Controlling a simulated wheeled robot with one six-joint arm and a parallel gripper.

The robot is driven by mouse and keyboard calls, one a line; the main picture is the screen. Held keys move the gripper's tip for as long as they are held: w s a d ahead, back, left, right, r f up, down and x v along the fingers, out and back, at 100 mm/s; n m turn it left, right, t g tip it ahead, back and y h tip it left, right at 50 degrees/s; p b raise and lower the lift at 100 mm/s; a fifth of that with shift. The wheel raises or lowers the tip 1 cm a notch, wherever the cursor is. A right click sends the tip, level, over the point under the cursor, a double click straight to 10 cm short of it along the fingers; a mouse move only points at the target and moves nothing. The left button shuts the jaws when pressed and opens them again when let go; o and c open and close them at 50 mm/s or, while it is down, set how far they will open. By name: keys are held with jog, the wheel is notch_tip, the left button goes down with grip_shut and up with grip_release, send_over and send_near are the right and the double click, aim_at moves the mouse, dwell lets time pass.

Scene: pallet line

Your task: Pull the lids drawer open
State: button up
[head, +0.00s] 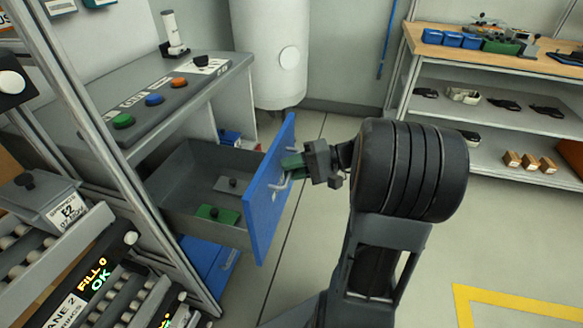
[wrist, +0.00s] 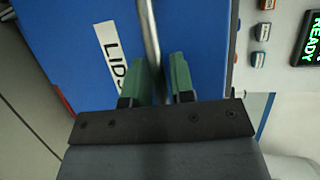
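The lids drawer stands pulled out from under the grey counter, with its blue front (head: 264,208) facing my arm. Its grey tray shows behind the front, holding a green piece (head: 217,214) and a dark grey piece (head: 231,184). My gripper (head: 293,165) is at the metal handle (head: 281,184) on the blue front. In the wrist view, the green fingers (wrist: 163,80) lie close on either side of the handle bar (wrist: 149,30) and appear shut on it. The white LIDS label (wrist: 112,55) is left of the bar. The exact finger contact is hard to see.
The counter (head: 215,80) carries green, blue and orange buttons. A second blue front (head: 208,262) sits low below the drawer. A white tank (head: 270,50) stands behind, and a shelf bench (head: 480,55) is at the back right. The floor right of the drawer is open.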

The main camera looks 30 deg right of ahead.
jog(key=p+v, duration=0.2)
jog(key=v, duration=1.2)
jog(key=shift+p, duration=0.4)
jog(key=shift+w, duration=0.1)
jog(key=s+a+r+n+g+h+p, duration=0.1)
jog(key=s+a+r+n+h+p, duration=0.1)
jog(key=a+r+h+p, duration=0.5)
jog(key=s+a+r+n+h+p, duration=0.2)
jog(key=a+r+h+p, duration=0.5)
jog(key=a+r+p, duration=0.5)
jog(key=r+n+p, duration=0.1)
jog(key=p, duration=0.4)
jog(key=shift+a+g+h+p, duration=0.3)
jog(key=shift+g+h+p, duration=0.1)
jog(key=shift+a+r, duration=0.1)
jog(key=shift+r, duration=0.05)
